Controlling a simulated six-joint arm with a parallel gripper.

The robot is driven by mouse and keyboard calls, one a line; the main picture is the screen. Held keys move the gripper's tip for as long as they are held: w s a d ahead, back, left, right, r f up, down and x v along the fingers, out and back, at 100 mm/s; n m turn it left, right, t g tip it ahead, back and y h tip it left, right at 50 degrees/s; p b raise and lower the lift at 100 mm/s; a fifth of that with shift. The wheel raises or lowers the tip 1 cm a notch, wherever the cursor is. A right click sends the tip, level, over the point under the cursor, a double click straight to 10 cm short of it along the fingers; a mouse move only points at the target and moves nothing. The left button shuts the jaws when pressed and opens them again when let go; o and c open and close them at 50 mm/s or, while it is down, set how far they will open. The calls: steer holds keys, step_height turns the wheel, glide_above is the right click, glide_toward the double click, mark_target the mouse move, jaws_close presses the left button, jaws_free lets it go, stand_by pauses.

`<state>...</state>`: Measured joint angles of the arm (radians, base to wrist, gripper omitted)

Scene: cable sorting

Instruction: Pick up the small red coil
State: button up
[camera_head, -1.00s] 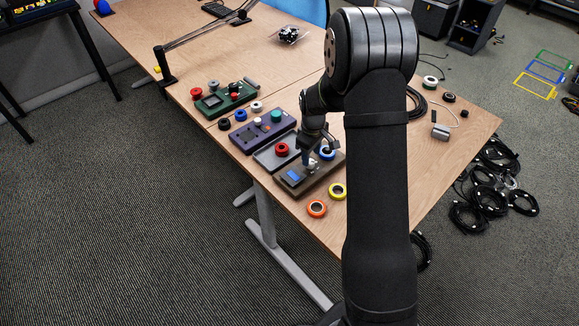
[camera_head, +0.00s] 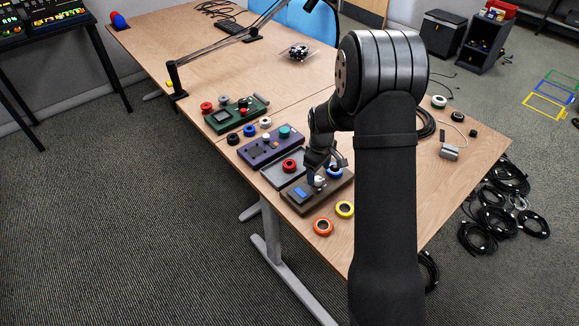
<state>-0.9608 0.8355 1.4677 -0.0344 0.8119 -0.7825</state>
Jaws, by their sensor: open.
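A red coil (camera_head: 290,166) lies on the dark grey tray (camera_head: 271,175) in the middle of the near row of devices. My gripper (camera_head: 327,172) is open and points down over the brown device (camera_head: 304,203), to the right of the red coil on the tray. My arm hides part of the table.
The purple device (camera_head: 262,149) and green device (camera_head: 222,118) stand further left. A black cable coil (camera_head: 426,123) lies right of my arm. A lamp arm (camera_head: 225,47) crosses the back.

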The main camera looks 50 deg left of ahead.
steer(key=a+r+n, duration=0.1)
steer(key=a+r, duration=1)
steer(key=a, duration=0.1)
glide_above(290, 164)
steer(key=f, duration=1.1)
steer(key=shift+w+d+f, duration=0.2)
steer(key=shift+w+f, duration=0.05)
steer(key=shift+w, duration=0.05)
steer(key=shift+s+a+f, duration=0.1)
steer(key=shift+a+f, duration=0.05)
steer(key=shift+f, duration=1.2)
steer(key=shift+s+a+f, duration=0.1)
steer(key=shift+f, duration=1.2)
steer(key=c, duration=1.1)
steer(key=shift+r, duration=0.1)
